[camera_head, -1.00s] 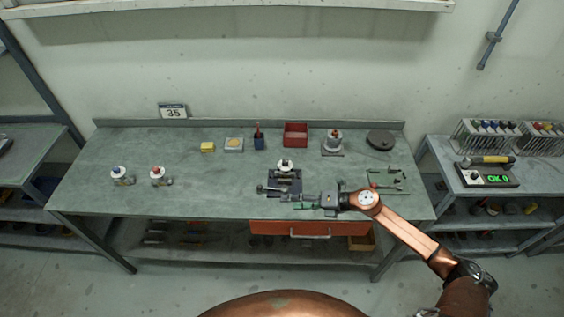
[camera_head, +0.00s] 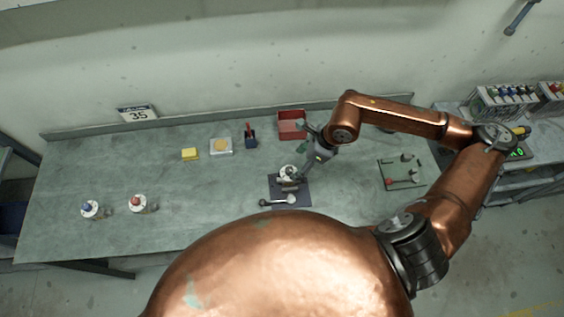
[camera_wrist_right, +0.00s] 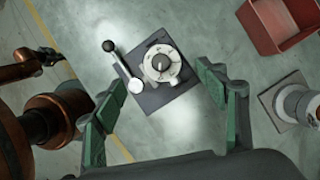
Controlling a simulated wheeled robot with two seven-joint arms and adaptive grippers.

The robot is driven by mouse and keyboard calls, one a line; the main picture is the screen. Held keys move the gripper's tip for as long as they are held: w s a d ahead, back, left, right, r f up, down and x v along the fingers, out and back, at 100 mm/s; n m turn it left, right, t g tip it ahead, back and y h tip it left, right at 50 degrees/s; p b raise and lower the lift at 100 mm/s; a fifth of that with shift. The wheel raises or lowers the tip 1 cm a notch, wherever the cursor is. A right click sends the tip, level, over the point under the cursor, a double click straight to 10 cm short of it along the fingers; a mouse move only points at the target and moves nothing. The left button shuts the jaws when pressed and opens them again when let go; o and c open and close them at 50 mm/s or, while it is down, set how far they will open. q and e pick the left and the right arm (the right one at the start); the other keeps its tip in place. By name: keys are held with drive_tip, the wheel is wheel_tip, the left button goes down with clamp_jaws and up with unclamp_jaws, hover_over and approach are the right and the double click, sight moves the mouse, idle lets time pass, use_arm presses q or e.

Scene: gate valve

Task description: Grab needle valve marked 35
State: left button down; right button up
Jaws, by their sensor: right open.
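Two small valves stand on the left of the bench, one with a blue top (camera_head: 90,208) and one with a red top (camera_head: 137,203). A third, white round-topped valve (camera_head: 287,172) is at a dark fixture plate (camera_head: 303,193) with a lever. It also shows in the right wrist view (camera_wrist_right: 161,64). No marking on any valve is legible. My right gripper (camera_head: 305,152) is open and empty above the fixture. In the right wrist view its green fingers (camera_wrist_right: 157,90) are spread to either side, below the white valve. My left gripper is not in view.
The bench between the left valves and fixture is clear.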

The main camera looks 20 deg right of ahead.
sight(289, 169)
drive_tip(key=shift+x, duration=1.05)
drive_tip(key=shift+w+a+f+p, duration=0.1)
drive_tip(key=shift+f+p, duration=0.2)
drive_tip(key=shift+p, duration=0.05)
drive_tip(key=p+x, duration=0.1)
drive_tip(key=x, duration=0.3)
drive_tip(key=shift+w+a+f, duration=0.1)
drive_tip(key=shift+w+a, duration=0.05)
drive_tip(key=shift+w, duration=0.05)
drive_tip(key=shift+f, duration=0.25)
drive_tip(key=c, duration=1.4)
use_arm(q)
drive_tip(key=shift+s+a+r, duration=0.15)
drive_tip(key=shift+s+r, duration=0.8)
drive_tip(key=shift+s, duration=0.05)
use_arm(e)
clamp_jaws()
